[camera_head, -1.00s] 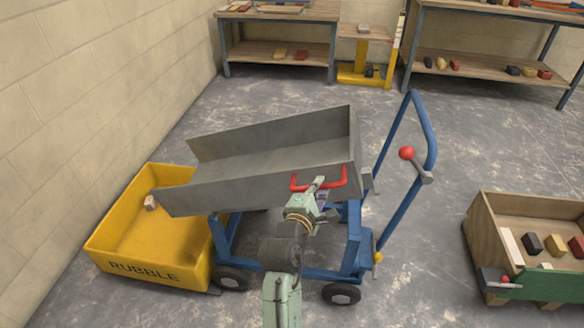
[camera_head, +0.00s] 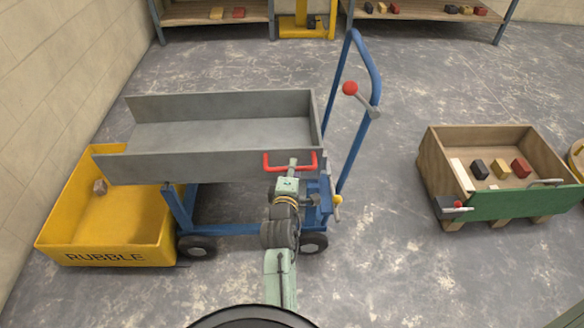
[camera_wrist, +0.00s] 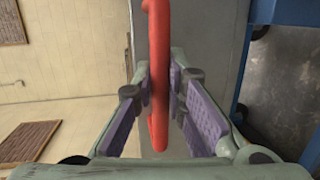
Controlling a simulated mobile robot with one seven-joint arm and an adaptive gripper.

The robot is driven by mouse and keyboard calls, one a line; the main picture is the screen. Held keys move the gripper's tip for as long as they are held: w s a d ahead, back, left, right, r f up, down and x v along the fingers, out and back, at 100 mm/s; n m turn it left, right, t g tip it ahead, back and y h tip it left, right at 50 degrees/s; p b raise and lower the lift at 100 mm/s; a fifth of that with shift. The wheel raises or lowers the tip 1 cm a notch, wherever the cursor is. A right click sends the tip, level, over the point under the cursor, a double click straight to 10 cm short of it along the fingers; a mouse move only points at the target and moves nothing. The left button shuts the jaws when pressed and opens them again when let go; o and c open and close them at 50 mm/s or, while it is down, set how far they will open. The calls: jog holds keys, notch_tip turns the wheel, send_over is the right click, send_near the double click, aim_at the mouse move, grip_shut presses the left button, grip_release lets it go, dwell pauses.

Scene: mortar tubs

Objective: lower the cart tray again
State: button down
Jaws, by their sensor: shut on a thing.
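The cart tray (camera_head: 215,133) is a grey, open-ended metal trough on a blue wheeled cart frame (camera_head: 235,229). It lies nearly level, its open left end over the rim of the yellow tub marked RUBBLE (camera_head: 120,253). A red handle (camera_head: 268,164) is fixed to the tray's near side, towards the right. My gripper (camera_head: 291,164) is shut on this handle. In the wrist view the red bar (camera_wrist: 160,75) runs between my purple-padded fingers (camera_wrist: 160,110). My gripper partly hides the frame below the handle.
The blue push bar (camera_head: 358,130) with a red-knobbed lever (camera_head: 350,88) rises right of the tray. One small block (camera_head: 100,187) lies in the yellow tub. A wooden crate with a green front (camera_head: 515,205) holds several blocks at right. Floor between cart and crate is clear.

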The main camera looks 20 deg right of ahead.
jog(key=shift+f, duration=0.35)
jog(key=c, duration=1.6)
grip_release()
jog(key=shift+f, duration=0.1)
notch_tip(320, 180, up, 11)
jog(key=shift+d+f, duration=0.15)
